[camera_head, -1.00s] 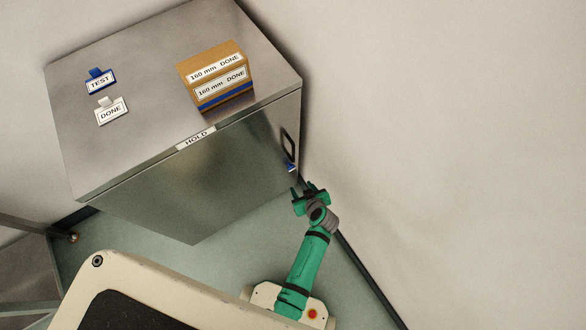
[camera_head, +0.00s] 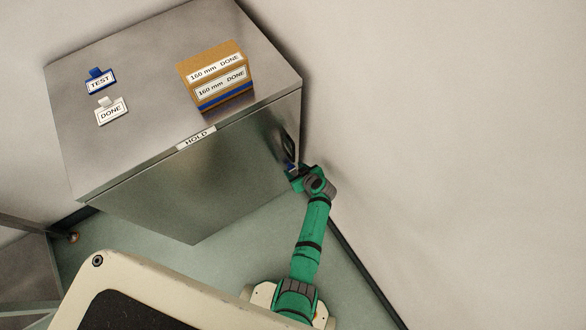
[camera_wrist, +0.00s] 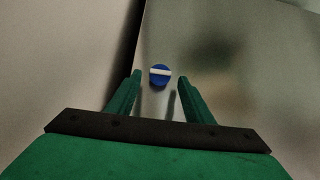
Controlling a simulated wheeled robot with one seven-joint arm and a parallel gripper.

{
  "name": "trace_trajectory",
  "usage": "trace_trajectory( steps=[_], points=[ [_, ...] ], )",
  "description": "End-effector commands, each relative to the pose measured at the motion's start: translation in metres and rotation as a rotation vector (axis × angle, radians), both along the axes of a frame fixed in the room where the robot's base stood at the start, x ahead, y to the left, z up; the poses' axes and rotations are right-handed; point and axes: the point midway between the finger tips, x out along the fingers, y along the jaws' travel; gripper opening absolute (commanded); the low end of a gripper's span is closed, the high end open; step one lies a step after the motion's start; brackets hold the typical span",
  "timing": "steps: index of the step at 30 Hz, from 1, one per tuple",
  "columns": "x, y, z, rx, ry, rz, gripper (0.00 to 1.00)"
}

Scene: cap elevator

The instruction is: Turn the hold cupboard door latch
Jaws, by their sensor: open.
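The hold cupboard (camera_head: 190,170) is a grey metal box with a HOLD label on its front top edge. Its door latch is a small blue round knob (camera_wrist: 160,75) with a white bar lying level across it in the wrist view. In the head view the latch (camera_head: 291,167) is partly hidden by my gripper, below the dark door handle (camera_head: 288,146). My gripper (camera_wrist: 158,80) is open and empty. Its two green fingers stand left and right of the knob in the wrist view. I cannot tell whether they touch it.
On the cupboard top are a brown box (camera_head: 215,75) with 160 mm DONE labels, a blue TEST tag (camera_head: 100,82) and a white DONE tag (camera_head: 112,111). A bare wall (camera_head: 440,130) stands close to the right of the door and my gripper.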

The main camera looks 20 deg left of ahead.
Motion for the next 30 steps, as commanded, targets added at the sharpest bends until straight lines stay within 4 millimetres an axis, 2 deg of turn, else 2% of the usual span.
trace_trajectory(
  steps=[7, 17, 18, 23, 30],
  points=[
    [0.008, 0.010, -0.013, 0.000, 0.000, 0.000, 0.47],
    [0.009, 0.012, -0.015, 0.000, -0.001, -0.001, 0.47],
    [0.009, 0.012, -0.015, 0.000, -0.001, -0.001, 0.45],
    [0.010, 0.012, -0.015, 0.000, -0.001, -0.001, 0.07],
    [0.011, 0.011, -0.016, 0.023, 0.029, -0.001, 0.07]
  ],
)
